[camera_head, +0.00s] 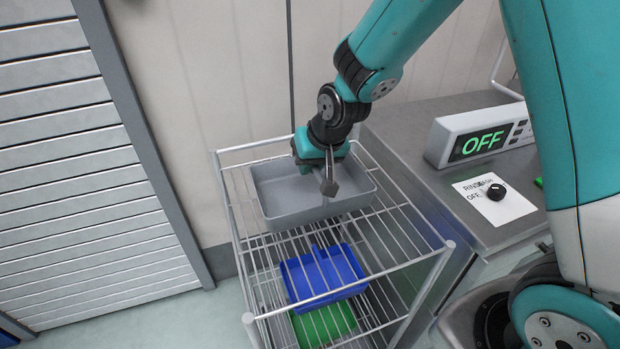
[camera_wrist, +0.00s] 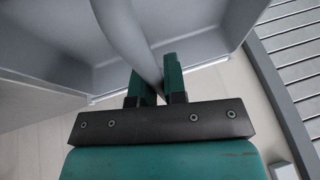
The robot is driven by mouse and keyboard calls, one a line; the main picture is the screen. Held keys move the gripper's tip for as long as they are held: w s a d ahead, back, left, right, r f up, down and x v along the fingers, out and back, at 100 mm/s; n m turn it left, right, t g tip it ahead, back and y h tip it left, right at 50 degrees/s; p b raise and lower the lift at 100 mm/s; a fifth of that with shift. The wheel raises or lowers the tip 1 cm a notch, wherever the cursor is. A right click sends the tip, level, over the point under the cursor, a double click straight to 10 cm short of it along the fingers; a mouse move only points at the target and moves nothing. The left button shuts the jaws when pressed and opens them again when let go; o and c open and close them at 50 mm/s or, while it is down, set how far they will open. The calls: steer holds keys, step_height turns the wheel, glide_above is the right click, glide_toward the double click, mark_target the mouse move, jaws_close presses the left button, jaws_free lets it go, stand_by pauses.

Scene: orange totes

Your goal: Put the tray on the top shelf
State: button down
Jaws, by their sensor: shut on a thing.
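The grey rectangular tray (camera_head: 272,210), open at the top, is at the top level of the wire rack (camera_head: 447,247). I cannot tell whether its base touches the wires. My gripper (camera_head: 318,168) is over the tray's back part, pointing down. In the wrist view my gripper (camera_wrist: 156,88) has its green fingers close on either side of a smooth grey bar (camera_wrist: 128,35). The bar also shows in the head view (camera_head: 329,178), reaching toward the front of the tray. I cannot tell whether it is part of the tray. The tray's inside (camera_wrist: 210,25) fills the wrist view's upper part.
A blue tray (camera_head: 322,272) and a green tray (camera_head: 325,323) lie lower in the rack. A steel counter (camera_head: 415,130) with an OFF display (camera_head: 480,143) and a knob (camera_head: 496,191) stands close on the right. A slatted panel (camera_head: 75,150) is at the left.

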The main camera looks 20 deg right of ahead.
mark_target(304, 191)
steer(key=shift+f, duration=2.4)
steer(key=shift+f, duration=0.15)
steer(key=c, duration=1.2)
jaws_free()
steer(key=shift+o, duration=0.2)
